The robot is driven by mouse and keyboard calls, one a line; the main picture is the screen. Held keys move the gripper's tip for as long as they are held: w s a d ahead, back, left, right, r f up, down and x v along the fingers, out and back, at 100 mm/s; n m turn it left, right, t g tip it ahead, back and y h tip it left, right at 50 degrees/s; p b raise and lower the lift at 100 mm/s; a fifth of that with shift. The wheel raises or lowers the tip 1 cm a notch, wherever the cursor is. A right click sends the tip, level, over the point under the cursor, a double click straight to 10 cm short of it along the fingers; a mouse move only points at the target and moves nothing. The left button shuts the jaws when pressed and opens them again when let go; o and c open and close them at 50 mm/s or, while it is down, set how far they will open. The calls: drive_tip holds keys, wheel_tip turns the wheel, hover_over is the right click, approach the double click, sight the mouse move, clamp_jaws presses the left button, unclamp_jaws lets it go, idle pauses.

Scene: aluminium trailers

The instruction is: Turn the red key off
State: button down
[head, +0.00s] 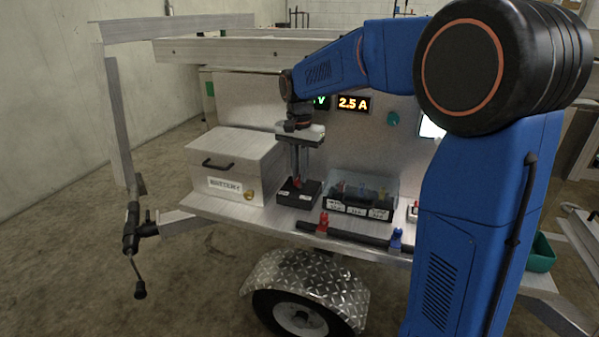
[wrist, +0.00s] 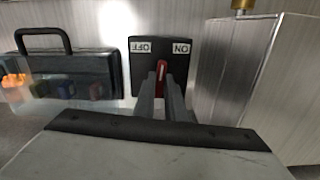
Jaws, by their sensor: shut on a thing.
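The red key (wrist: 161,72) stands on a black switch box (wrist: 142,67) with white OFF and ON labels, which look upside down in the wrist view. My gripper (wrist: 161,92) is shut on the key, one finger on each side. The white line on the key is nearly upright in the picture, leaning slightly toward ON; its exact setting is hard to tell. In the head view the switch box (head: 291,199) sits on the trailer shelf under my downward gripper (head: 299,179), and the fingers hide the key.
A white battery box (head: 233,168) stands close to the left. A clear-lidded case (head: 360,208) with coloured pieces stands to the right. Red (head: 322,223) and blue (head: 396,238) clamps sit on the front rail. A panel with a lit 2.5 A display (head: 353,103) stands behind.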

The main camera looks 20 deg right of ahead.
drive_tip(key=n, duration=0.5)
drive_tip(key=shift+n, duration=2.5)
drive_tip(key=c, duration=1.8)
unclamp_jaws()
drive_tip(key=shift+r, duration=0.1)
wheel_tip(320, 180, up, 17)
